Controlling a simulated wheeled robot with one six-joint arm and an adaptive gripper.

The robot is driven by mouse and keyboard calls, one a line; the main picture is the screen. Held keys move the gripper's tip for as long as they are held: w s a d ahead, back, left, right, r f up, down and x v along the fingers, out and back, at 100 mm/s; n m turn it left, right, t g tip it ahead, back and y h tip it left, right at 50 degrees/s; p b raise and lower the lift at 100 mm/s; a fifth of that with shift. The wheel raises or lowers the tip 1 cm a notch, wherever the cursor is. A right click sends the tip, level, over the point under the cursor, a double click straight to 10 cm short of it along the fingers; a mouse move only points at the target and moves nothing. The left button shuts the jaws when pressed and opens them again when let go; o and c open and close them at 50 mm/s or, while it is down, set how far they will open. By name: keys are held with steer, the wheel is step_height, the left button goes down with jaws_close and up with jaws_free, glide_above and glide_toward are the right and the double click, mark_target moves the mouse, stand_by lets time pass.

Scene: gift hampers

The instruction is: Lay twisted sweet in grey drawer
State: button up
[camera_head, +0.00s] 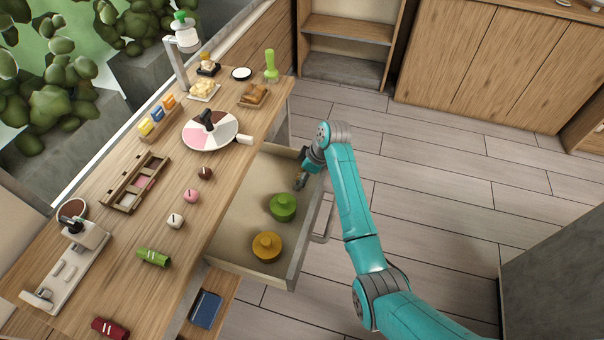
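The open drawer (236,270) has pale walls and a grey handle (325,222); it is pulled out from under the wooden table. A green knobbed round thing (283,208) and a yellow one (266,246) stand inside it. My gripper (301,183) points down over the far right part of the drawer. A small yellowish patch shows at its fingers; I cannot tell whether it is a held sweet. Two wrapped, roll-shaped things lie on the table, one green (153,257) and one dark red (109,327); I cannot tell whether either is the twisted sweet.
On the table (150,205) are a round sectioned board (191,137), a wooden tray (135,183), three small round pieces and a pale stand (67,268). A dark blue book-like thing (206,309) lies below the table. The drawer's left floor is bare.

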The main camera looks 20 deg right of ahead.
steer(key=shift+r, duration=0.1)
steer(key=v, duration=1.2)
steer(key=shift+a, duration=0.1)
stand_by(0.4)
